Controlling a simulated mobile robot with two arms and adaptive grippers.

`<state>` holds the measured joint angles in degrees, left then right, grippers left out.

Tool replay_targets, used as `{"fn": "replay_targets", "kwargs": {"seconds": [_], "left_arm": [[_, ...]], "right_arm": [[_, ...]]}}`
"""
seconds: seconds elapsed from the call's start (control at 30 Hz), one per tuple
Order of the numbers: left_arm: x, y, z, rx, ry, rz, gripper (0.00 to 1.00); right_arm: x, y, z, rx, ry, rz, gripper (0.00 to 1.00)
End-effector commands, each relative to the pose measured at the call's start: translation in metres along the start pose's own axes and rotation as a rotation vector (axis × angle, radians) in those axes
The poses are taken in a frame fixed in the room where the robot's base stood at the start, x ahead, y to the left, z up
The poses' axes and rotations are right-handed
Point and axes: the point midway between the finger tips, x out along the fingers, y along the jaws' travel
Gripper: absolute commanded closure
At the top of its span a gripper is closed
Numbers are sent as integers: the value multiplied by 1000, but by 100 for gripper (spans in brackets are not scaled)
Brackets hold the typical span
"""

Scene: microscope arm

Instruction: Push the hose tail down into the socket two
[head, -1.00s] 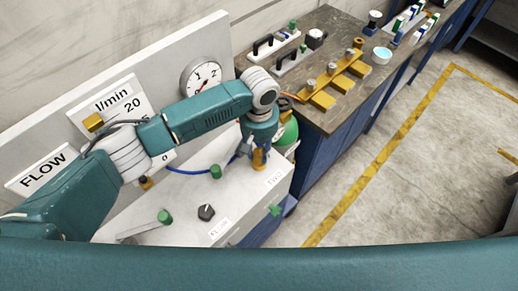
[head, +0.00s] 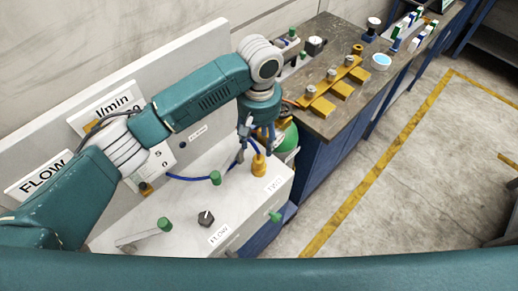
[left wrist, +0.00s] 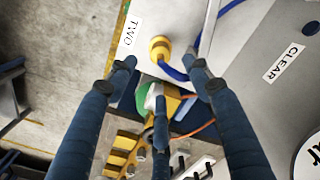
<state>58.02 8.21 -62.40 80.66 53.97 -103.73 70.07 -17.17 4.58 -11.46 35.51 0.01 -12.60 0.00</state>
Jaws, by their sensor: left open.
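The yellow socket (head: 259,167) stands upright on the white bench top beside the label TWO, and it also shows in the left wrist view (left wrist: 159,48). The blue hose (head: 190,179) runs along the bench toward it. In the left wrist view the hose's end (left wrist: 172,71) meets the socket's mouth; how deep it sits I cannot tell. One finger partly hides the hose. My right gripper is not in view.
Green knobs (head: 165,224) and a black dial (head: 206,217) stand on the bench top. A grey upright piece (head: 240,156) is close left of the socket. A green cylinder (head: 287,137) is behind the bench. A brown counter (head: 330,119) holds a yellow rack. The floor at right is clear.

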Motion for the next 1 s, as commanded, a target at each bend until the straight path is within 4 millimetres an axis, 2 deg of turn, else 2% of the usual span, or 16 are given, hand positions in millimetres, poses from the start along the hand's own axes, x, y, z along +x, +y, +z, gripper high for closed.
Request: {"fn": "replay_targets", "kwargs": {"seconds": [0.1,0.27,0.87,1.0], "left_arm": [[-16,0,0,-1,0,1,50],[-25,0,0,0,-1,0,50],[-25,0,0,0,-1,0,50],[-25,0,0,0,-1,0,50]], "right_arm": [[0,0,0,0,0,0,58],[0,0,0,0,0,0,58],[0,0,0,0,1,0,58],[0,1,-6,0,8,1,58]]}}
